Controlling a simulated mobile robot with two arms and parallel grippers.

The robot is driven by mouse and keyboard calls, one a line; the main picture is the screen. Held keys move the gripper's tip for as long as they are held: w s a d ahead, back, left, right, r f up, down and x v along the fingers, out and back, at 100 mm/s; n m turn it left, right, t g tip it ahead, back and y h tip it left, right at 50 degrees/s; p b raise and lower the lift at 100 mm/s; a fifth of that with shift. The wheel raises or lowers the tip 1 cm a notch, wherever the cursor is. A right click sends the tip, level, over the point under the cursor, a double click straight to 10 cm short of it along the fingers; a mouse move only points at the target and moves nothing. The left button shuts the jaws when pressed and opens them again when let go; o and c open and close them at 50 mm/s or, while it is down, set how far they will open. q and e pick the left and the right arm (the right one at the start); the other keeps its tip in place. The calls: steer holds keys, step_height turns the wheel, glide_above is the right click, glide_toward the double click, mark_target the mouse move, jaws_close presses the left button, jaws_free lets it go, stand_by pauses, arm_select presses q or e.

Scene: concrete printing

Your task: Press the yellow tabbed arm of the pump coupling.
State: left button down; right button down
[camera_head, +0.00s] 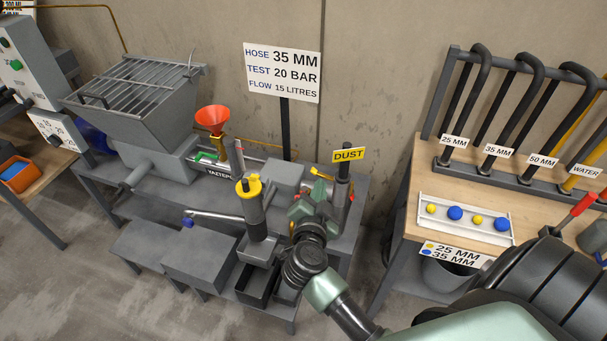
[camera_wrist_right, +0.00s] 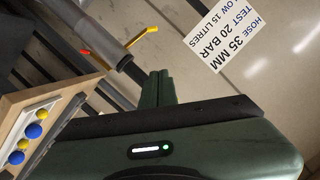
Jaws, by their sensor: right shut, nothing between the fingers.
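The pump coupling (camera_head: 339,200) is a grey upright pipe at the right end of the pump's bench, beside a yellow DUST label. My left gripper is not in view.
A yellow-capped grey cylinder (camera_head: 253,210) stands just left of my gripper. Behind are the orange funnel (camera_head: 212,118), hopper (camera_head: 135,85) and sign (camera_head: 283,72). A wooden bench (camera_head: 410,195) with hose rack (camera_head: 475,165) and ball tray (camera_head: 466,230) is on the right.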

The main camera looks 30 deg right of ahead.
mark_target(315, 173)
steer(key=w+d+f, duration=0.1)
steer(key=w, duration=0.2)
steer(key=w+d+f, duration=0.2)
steer(key=w, duration=0.1)
steer(key=w+d+f, duration=0.2)
steer(key=w, duration=0.1)
steer(key=shift+w+f, duration=0.1)
steer(key=shift+w, duration=0.05)
arm_select(q)
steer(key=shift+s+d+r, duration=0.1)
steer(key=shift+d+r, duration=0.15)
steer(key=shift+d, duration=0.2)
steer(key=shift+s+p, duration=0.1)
steer(key=shift+p, duration=0.2)
arm_select(e)
steer(key=shift+w, duration=0.1)
